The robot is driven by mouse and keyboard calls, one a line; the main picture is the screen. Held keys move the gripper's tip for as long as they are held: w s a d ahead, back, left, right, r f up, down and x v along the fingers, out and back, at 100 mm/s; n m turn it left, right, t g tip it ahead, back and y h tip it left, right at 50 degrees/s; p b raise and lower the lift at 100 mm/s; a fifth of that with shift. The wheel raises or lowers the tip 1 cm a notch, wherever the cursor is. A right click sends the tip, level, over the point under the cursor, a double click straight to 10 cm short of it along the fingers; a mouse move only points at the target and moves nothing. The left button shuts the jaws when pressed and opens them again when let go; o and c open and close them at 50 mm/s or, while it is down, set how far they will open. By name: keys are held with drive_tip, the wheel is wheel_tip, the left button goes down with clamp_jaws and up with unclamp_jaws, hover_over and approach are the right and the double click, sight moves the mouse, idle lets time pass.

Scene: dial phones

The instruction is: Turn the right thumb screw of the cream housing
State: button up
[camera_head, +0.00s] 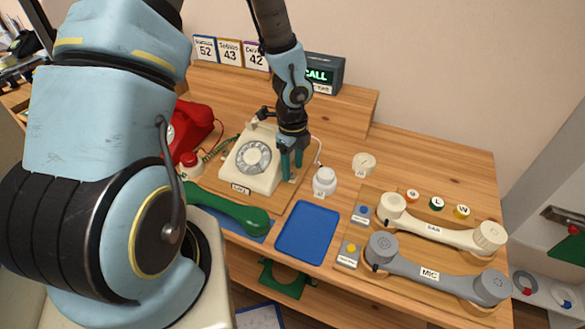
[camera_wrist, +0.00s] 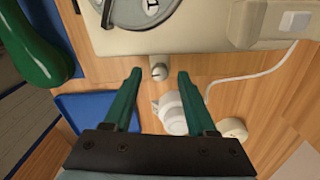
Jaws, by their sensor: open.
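The cream housing (camera_head: 250,175) is a dial telephone body on the desk; its side and dial fill the top of the wrist view (camera_wrist: 205,40). A small thumb screw (camera_wrist: 159,71) sticks out from its right side. My gripper (camera_head: 291,172) is beside that right side, pointing down. In the wrist view its two teal fingers (camera_wrist: 160,76) are open, one on either side of the screw, with a visible gap on both sides. The screw is hidden or too small to make out in the head view.
A white knob (camera_head: 324,181) and a pale round disc (camera_head: 363,164) stand right of my gripper. A blue tray (camera_head: 307,233) and green handset (camera_head: 232,212) lie in front. A white cord (camera_wrist: 262,72) runs close by in the wrist view.

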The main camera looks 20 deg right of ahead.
sight(292, 173)
wheel_tip(292, 173, up, 10)
drive_tip(key=shift+f, duration=0.15)
idle(0.5)
drive_tip(key=a+r+n, duration=0.5)
drive_tip(key=a+n, duration=0.6)
drive_tip(key=n, duration=0.2)
drive_tip(key=s+a+r+n+t, duration=0.1)
drive_tip(key=a+r+n, duration=0.5)
drive_tip(key=a+n, duration=0.5)
drive_tip(key=n, duration=0.3)
drive_tip(key=shift+a+t, duration=0.3)
